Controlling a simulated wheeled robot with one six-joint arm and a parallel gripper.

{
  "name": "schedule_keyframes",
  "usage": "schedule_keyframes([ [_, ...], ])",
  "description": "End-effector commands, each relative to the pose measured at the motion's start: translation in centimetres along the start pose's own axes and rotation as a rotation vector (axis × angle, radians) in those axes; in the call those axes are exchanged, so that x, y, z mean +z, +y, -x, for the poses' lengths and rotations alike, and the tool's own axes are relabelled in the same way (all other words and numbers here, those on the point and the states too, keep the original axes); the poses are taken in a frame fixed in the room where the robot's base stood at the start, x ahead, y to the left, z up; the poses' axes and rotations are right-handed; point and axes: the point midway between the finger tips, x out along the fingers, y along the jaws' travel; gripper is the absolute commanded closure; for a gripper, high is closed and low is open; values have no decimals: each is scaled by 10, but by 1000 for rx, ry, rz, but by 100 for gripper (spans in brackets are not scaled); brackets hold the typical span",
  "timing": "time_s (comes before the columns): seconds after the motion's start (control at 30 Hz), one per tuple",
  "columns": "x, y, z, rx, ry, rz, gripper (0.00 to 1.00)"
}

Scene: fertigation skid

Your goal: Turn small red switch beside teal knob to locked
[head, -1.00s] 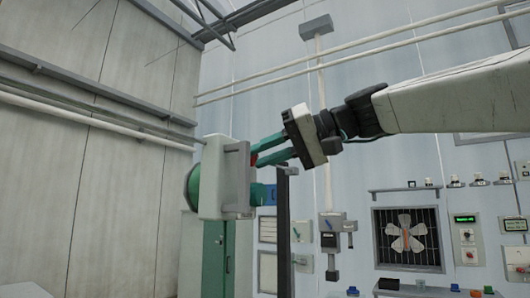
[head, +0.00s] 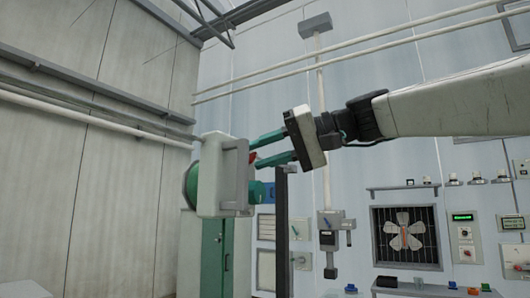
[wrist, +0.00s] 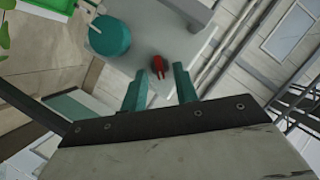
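The small red switch (wrist: 158,66) sits on a pale grey panel (wrist: 150,35), its red lever pointing roughly toward my gripper. It also shows in the head view (head: 253,158), partly hidden by a finger. The teal knob (wrist: 110,36), round with a white mark, is left of the switch in the wrist view; in the head view it is the teal cylinder (head: 257,193) below the switch. My gripper (head: 255,154) is open, its two teal fingers on either side of the switch with gaps showing. I cannot tell whether the fingertips reach past the lever.
A grey bar handle (head: 237,178) stands out from the panel near the switch and knob. A dark post (head: 282,225) rises just right of the panel. A fan (head: 405,236) and control boxes are on the back wall. Open air surrounds the arm.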

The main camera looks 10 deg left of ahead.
Motion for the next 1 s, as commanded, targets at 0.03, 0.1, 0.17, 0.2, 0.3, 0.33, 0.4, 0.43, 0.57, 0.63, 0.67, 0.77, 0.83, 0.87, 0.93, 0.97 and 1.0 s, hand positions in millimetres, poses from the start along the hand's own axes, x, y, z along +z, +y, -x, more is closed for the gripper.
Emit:
schedule_keyframes([
  [0.03, 0, 0, 0, 0, 0, 0, 71],
  [0.1, 0, 0, 0, 0, 0, 0, 71],
  [0.17, 0, 0, 0, 0, 0, 1, 71],
  [0.2, 0, 0, 1, 0, 1, 1, 71],
  [0.3, 0, 0, 10, 0, 1, 1, 71],
  [0.33, -1, 0, 14, 1, 2, 1, 71],
  [0.4, -1, 0, 26, 1, 4, 0, 71],
  [0.43, -1, 0, 31, 1, 3, 1, 71],
  [0.57, -1, 0, 54, 3, 4, 0, 71],
  [0.63, -1, 1, 64, 2, 4, -1, 71],
  [0.67, -1, 1, 67, 2, 3, -1, 71],
  [0.77, 0, 1, 75, 1, 2, -1, 71],
  [0.83, 0, 0, 78, 0, 1, -1, 71],
  [0.87, 0, 0, 78, 0, 1, 0, 71],
  [0.93, 0, 0, 78, 0, 0, 0, 71],
  [0.97, 0, 0, 78, 0, 0, 0, 71],
  [1.0, 0, 0, 78, 0, 0, 0, 71],
])
